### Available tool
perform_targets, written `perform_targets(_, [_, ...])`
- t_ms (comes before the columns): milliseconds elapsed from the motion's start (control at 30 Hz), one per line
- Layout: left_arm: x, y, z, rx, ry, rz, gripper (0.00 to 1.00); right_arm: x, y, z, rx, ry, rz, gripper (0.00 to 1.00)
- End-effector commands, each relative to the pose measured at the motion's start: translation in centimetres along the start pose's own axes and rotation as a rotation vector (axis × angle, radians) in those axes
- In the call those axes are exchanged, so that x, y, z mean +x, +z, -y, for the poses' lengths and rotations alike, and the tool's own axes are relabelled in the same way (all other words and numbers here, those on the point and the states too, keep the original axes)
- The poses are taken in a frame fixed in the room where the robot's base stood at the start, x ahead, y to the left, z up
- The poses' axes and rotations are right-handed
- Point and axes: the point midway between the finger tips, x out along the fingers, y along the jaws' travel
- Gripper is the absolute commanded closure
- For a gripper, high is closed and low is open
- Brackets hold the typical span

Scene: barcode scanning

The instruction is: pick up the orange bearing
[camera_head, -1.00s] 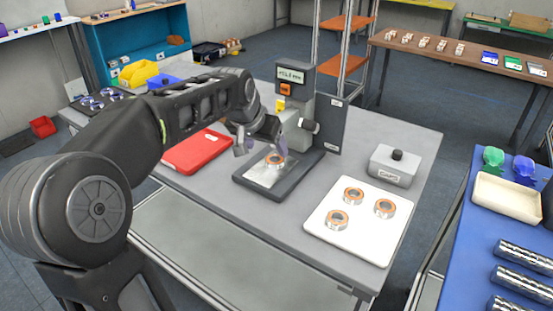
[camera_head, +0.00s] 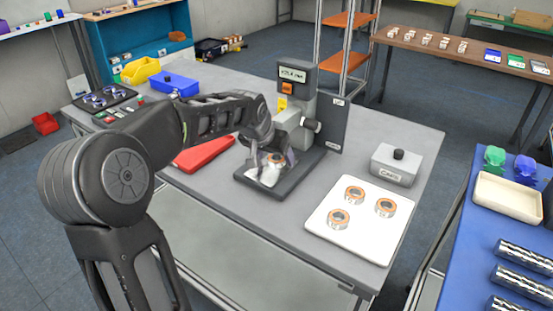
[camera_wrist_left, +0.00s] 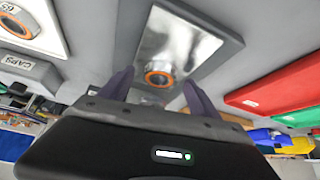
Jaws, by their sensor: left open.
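An orange bearing (camera_head: 277,159), a silver ring with an orange face, sits on the shiny plate of the dark measuring stand. It also shows in the left wrist view (camera_wrist_left: 158,77). My left gripper (camera_head: 268,168) is open just above the plate, close to the bearing. In the wrist view its two purple-grey fingers (camera_wrist_left: 158,82) point toward the bearing, which appears between their tips. I cannot tell whether they touch it. Three similar bearings lie on a white tray (camera_head: 328,236) to the right. My right gripper is not in view.
The stand's upright gauge (camera_head: 295,80) rises behind the plate. A grey caps box (camera_head: 396,165) stands to the right, a red tray (camera_head: 203,151) to the left. A blue bin (camera_head: 175,84) and a yellow bin (camera_head: 140,70) are farther back.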

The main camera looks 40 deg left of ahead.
Motion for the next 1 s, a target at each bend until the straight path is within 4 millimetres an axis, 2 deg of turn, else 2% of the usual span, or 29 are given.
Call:
perform_targets(133, [0.89, -0.03, -0.04, 0.001, 0.000, -0.001, 0.28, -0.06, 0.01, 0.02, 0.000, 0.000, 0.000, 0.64])
perform_targets(700, [0.87, -0.01, -0.01, 0.001, 0.000, -0.001, 0.29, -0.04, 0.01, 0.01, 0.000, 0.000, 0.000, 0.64])
perform_targets(1000, [0.86, -0.01, -0.02, 0.001, 0.000, -0.001, 0.54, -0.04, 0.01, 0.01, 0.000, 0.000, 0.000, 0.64])
